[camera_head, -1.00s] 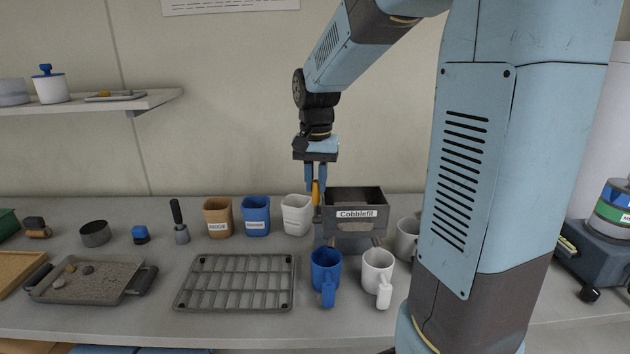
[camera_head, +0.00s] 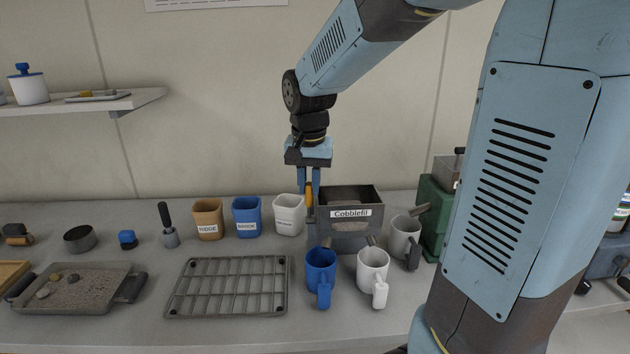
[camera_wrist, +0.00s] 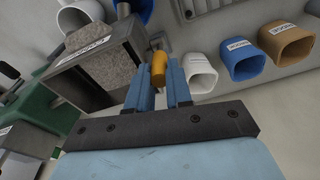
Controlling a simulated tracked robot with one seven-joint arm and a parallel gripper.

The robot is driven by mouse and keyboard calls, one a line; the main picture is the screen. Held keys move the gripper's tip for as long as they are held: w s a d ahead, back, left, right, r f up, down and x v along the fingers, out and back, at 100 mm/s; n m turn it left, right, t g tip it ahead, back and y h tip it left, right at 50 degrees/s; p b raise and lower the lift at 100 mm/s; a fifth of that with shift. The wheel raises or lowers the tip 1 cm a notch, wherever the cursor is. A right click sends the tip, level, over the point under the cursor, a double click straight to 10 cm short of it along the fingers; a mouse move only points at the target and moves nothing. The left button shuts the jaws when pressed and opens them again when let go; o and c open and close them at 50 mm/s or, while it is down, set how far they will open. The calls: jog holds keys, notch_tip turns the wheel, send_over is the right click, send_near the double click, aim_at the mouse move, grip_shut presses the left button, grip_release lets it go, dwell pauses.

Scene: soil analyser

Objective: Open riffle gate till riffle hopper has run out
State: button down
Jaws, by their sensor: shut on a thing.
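The riffle hopper is a dark grey box labelled "Cobblefil" (camera_head: 376,208) at the back of the bench. In the wrist view, grey granular soil (camera_wrist: 106,54) lies inside it. The riffle gate's orange handle (camera_head: 309,196) stands at the hopper's left side. My gripper (camera_head: 308,183) points down there, shut on this handle; the wrist view shows the handle (camera_wrist: 159,70) between the two blue fingers. A blue mug (camera_head: 320,270) and a white mug (camera_head: 371,268) stand in front of the hopper, and a grey-white mug (camera_head: 402,238) stands at its right. The gate's opening is hidden.
Brown (camera_head: 208,220), blue (camera_head: 246,217) and white (camera_head: 289,215) cups stand in a row left of the hopper. A wire rack (camera_head: 228,287) and a tray with stones (camera_head: 95,290) lie in front. A green box (camera_head: 432,205) stands to the right.

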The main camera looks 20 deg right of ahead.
jog(key=c, duration=1)
grip_release()
jog(key=shift+c, duration=0.2)
jog(key=shift+r, duration=0.1)
notch_tip(320, 180, up, 13)
jog(key=s, duration=0.1)
jog(key=shift+s+a+r, duration=0.2)
jog(key=shift+s, duration=0.15)
